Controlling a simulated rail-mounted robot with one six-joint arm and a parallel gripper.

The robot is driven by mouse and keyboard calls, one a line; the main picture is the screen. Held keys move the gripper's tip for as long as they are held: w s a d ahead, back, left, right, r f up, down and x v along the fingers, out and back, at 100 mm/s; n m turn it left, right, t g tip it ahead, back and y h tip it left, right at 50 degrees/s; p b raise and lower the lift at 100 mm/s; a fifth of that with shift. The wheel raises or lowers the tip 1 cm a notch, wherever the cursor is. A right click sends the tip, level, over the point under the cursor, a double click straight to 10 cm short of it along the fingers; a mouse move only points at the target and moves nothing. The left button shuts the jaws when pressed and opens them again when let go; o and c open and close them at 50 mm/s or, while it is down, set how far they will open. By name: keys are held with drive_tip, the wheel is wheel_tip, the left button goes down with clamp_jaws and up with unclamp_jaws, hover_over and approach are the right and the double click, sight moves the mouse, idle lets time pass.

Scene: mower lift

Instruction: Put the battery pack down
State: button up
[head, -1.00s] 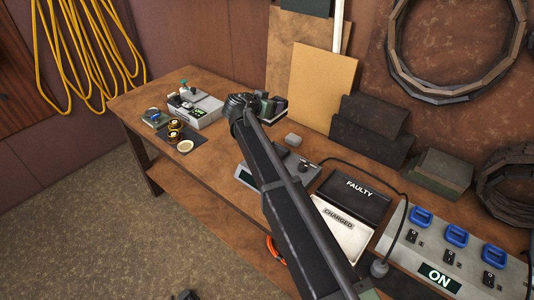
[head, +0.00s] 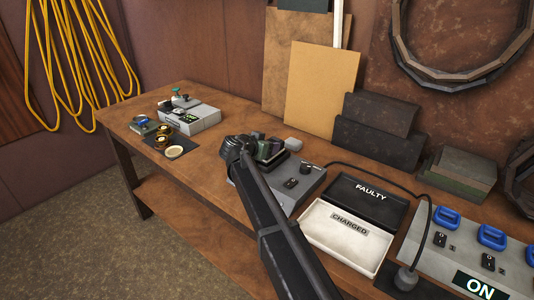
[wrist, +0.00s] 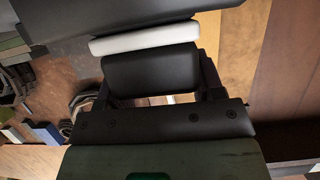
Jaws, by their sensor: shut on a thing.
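My gripper (head: 261,148) is shut on the battery pack (head: 270,151), a dark green block. The hold is small and partly hidden by my wrist in the head view. In the wrist view the pack (wrist: 185,164) fills the bottom edge, just past a black bar with screws, and a bright green patch shows on it. In the head view the pack is at the back left part of a grey box with a knob (head: 303,185). I cannot tell whether it touches the box. My arm hides part of the box.
A white tray marked CHARGED (head: 340,244) and a black tray marked FAULTY (head: 365,200) are to the right. A panel with blue handles (head: 470,250) reads ON. A grey device (head: 195,117) stands at the left. Bare bench lies between it and my gripper.

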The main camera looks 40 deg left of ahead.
drive_tip(key=shift+r, duration=0.25)
drive_tip(key=shift+f+b, duration=0.3)
drive_tip(key=shift+f, duration=0.1)
drive_tip(key=o, duration=1.2)
drive_tip(key=shift+r, duration=0.15)
drive_tip(key=p+v, duration=0.5)
drive_tip(key=v, duration=0.7)
drive_tip(key=shift+r, duration=0.25)
